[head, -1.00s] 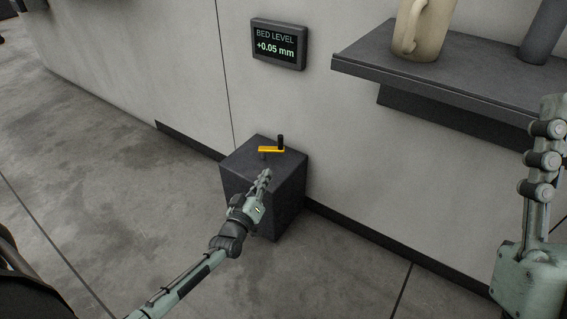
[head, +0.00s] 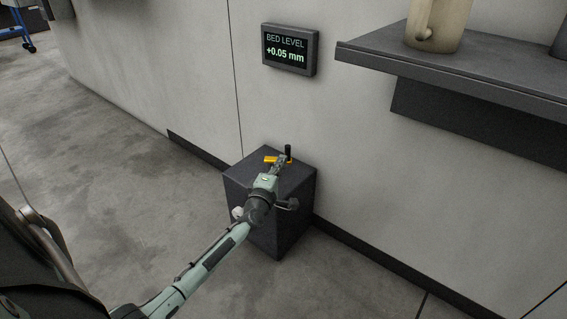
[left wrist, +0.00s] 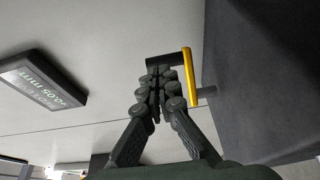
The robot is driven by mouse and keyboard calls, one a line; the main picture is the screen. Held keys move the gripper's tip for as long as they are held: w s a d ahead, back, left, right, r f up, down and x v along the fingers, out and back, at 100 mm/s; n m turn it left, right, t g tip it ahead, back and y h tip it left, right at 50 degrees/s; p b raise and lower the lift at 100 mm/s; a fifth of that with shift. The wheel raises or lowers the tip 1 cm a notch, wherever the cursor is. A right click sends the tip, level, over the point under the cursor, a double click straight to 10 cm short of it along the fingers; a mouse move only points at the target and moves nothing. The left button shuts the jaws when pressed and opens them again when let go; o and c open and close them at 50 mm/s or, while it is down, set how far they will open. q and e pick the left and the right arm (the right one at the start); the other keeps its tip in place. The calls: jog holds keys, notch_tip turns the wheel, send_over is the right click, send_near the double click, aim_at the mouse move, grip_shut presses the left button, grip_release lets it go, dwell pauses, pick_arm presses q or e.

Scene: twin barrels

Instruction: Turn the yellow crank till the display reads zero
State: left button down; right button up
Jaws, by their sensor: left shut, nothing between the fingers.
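The yellow crank (head: 270,159) sits on top of a dark box (head: 243,179) against the wall, its black knob (head: 288,152) standing upright. The display (head: 290,50) on the wall above reads "BED LEVEL +0.05 mm". My left gripper (head: 279,164) is shut and empty at the crank, covering part of the yellow arm. In the left wrist view the closed fingertips (left wrist: 158,72) lie beside the yellow crank arm (left wrist: 190,78), close to the black knob (left wrist: 163,60). I cannot tell whether they touch. The display (left wrist: 42,80) also shows there. My right gripper is out of view.
A dark shelf (head: 450,72) juts from the wall at the right, with a beige mug (head: 437,25) on it. Blue wheeled equipment (head: 25,38) stands at the far left. The floor left of the box is open.

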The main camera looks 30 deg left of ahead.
pick_arm(q)
jog(key=shift+x, duration=1.1)
jog(key=shift+w+n+y, duration=0.15)
jog(key=shift+n+y, duration=0.15)
jog(key=shift+w+g+y, duration=0.1)
jog(key=shift+g+y, duration=0.2)
jog(key=shift+y, duration=0.1)
jog(key=shift+p, duration=0.35)
jog(key=shift+w+n+y, duration=0.15)
jog(key=shift+n+y, duration=0.15)
jog(key=shift+n, duration=0.1)
